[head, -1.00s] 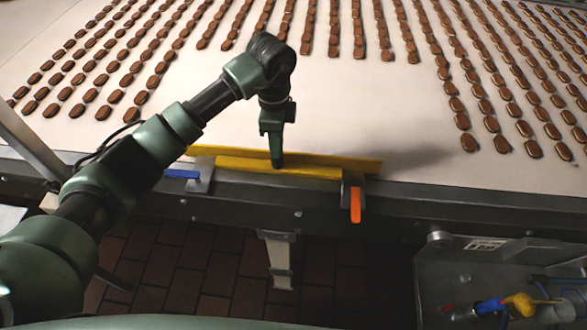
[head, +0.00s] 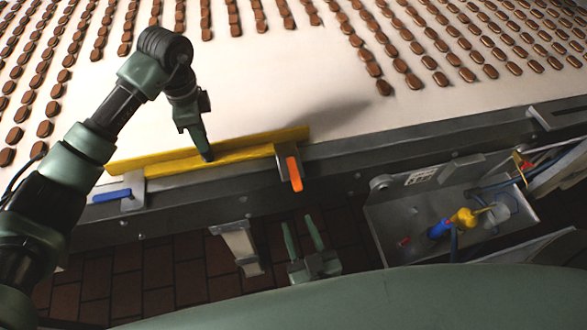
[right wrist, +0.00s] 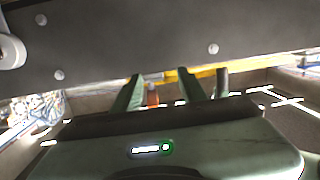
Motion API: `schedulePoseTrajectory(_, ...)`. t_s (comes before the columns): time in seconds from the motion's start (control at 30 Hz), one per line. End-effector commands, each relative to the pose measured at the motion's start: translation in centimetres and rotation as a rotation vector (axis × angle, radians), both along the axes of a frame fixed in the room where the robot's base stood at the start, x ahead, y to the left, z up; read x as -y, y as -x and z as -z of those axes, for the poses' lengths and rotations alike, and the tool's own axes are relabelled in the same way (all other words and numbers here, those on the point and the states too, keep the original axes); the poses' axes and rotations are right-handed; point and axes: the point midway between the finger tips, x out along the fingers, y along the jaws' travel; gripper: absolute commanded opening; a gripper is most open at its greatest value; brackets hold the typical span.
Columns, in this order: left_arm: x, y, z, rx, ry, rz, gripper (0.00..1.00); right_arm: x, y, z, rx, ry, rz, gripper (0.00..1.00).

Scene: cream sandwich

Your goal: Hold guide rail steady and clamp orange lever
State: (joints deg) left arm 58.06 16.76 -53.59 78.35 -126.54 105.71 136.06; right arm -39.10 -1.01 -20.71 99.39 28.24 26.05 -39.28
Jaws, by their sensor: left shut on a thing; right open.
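The yellow guide rail (head: 235,154) lies along the near edge of the conveyor. My left gripper (head: 207,157) is shut on the rail near its middle, pointing down from above. The orange lever (head: 294,173) hangs down from a metal clamp (head: 285,152) at the rail's right end. It also shows in the right wrist view (right wrist: 153,97), between the fingers and beyond them. My right gripper (head: 301,220) is open and empty, below and apart from the orange lever. In the right wrist view its green fingers (right wrist: 160,78) point toward the conveyor side.
A blue lever (head: 112,196) sits on the clamp at the rail's left end. Rows of brown biscuits (head: 400,65) lie on the pale belt (head: 290,70), with bare belt behind the rail. A metal box (head: 400,215) with blue and yellow fittings stands at the right.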

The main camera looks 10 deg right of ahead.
Motion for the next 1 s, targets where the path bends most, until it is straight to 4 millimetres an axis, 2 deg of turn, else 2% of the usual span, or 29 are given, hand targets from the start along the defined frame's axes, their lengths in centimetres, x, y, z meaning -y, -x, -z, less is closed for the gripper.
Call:
schedulePoseTrajectory(0.03, 0.0, 0.0, 0.0, 0.000, 0.000, 0.000, 0.00, 0.4, -0.2, -2.2, 0.042, -0.009, 0.029, 0.42)
schedulePoseTrajectory(0.1, 0.0, 0.0, 0.0, 0.000, 0.000, 0.000, 0.00, 1.0, -0.4, -4.2, 0.082, -0.016, 0.062, 0.42)
schedulePoseTrajectory(0.23, 0.0, 0.0, 0.0, -0.001, 0.001, 0.000, 0.00, 1.6, -0.8, -6.1, 0.118, -0.022, 0.093, 0.42)
schedulePoseTrajectory(0.37, 0.0, 0.0, 0.0, -0.001, 0.001, 0.000, 0.00, 1.6, -2.2, -6.4, 0.126, -0.023, 0.098, 0.42)
schedulePoseTrajectory(0.8, 0.0, 0.0, 0.0, -0.001, 0.000, 0.000, 0.00, 1.6, -10.5, -6.3, 0.123, -0.023, 0.095, 0.42)
schedulePoseTrajectory(1.0, 0.0, 0.0, 0.0, -0.001, 0.000, 0.000, 0.00, 1.6, -12.3, -6.2, 0.120, -0.022, 0.094, 0.42)
